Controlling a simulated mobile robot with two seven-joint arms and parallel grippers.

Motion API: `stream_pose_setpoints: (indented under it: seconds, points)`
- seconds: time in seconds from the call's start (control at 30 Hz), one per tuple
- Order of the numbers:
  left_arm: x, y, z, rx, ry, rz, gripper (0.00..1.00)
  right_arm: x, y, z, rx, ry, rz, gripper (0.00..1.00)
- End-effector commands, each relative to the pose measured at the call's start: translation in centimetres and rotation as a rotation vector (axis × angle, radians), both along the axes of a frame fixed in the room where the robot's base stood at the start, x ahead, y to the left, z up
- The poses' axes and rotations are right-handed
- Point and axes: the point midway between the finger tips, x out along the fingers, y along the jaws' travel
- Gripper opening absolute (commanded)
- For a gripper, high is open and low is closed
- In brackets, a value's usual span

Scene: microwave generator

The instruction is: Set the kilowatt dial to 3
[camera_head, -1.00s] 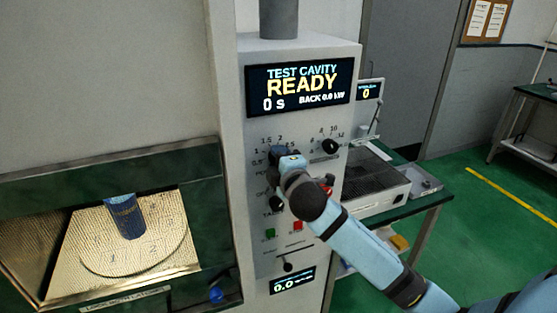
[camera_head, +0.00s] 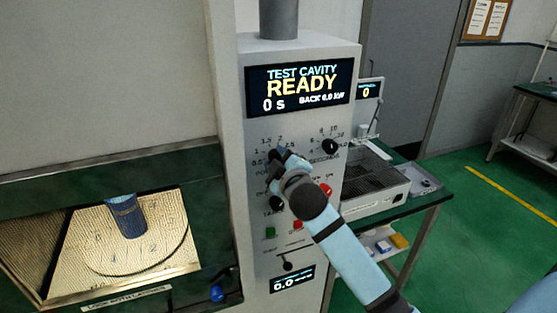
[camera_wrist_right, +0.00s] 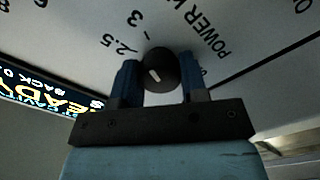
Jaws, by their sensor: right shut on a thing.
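The kilowatt dial is a round black knob (camera_wrist_right: 165,70) with a short white mark, on the pale panel of the generator. In the right wrist view it sits between the two blue fingers of my right gripper (camera_wrist_right: 158,85), which is shut on it. The printed "2.5" (camera_wrist_right: 121,44) and "3" (camera_wrist_right: 149,19) show beyond the knob. The white mark tilts to the upper left; I cannot tell its exact reading. In the head view my right gripper (camera_head: 281,157) is at the dial and mostly hides it. My left gripper is not in view.
The panel display (camera_head: 299,85) reads READY. A second black knob (camera_head: 329,146) is to the right, with a red button (camera_head: 326,190) below it. The open cavity with a blue cylinder (camera_head: 125,215) is at the left. A green bench (camera_head: 431,203) stands at the right.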

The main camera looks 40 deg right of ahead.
Motion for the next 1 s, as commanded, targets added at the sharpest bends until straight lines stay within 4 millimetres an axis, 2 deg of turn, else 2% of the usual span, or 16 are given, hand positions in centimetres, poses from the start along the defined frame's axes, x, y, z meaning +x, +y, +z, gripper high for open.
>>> stream_pose_setpoints:
  seconds: [0.33, 0.37, 0.47, 0.8, 0.87, 1.0]
  points:
    - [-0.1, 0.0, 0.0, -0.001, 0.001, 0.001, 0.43, 0.0, 0.0, -0.1, 0.005, 0.000, 0.001, 0.16]
    - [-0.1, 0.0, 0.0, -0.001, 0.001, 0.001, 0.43, 0.0, 0.0, -0.1, 0.005, 0.000, 0.001, 0.42]
    - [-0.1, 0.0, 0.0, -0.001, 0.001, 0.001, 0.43, 0.0, 0.0, -0.1, 0.004, 0.001, 0.001, 0.65]
    - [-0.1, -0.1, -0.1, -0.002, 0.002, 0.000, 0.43, -0.3, 0.1, -0.1, 0.003, 0.000, 0.001, 0.66]
    - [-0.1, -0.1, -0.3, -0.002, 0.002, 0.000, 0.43, -0.7, 0.2, -0.2, 0.003, 0.000, 0.001, 0.66]
    - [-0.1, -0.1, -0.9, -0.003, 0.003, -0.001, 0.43, -3.0, 0.7, -0.3, 0.004, -0.001, 0.001, 0.66]
